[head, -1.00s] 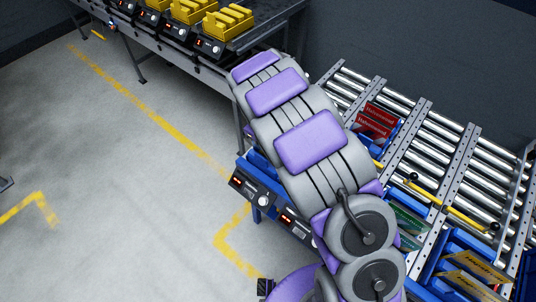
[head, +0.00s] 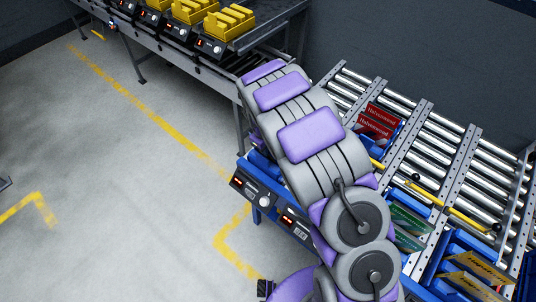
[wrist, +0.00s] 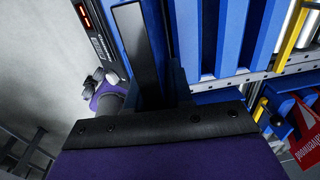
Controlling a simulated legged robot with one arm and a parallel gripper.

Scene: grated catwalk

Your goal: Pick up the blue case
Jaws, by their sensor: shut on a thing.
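The blue case (wrist: 205,35) fills the upper middle of the wrist view as a ribbed blue body. My gripper (wrist: 145,55) shows there as a dark finger in front of its left side, and is shut on the blue case. The exact contact and the other fingertip are hard to make out. In the head view my own arm covers the gripper and most of the blue things around it; a blue part (head: 257,163) shows just left of the arm.
A black unit with red digits (head: 250,190) sits at the bench's front edge. Several yellow ribbed cases (head: 228,22) stand on a far bench. The floor at left is clear.

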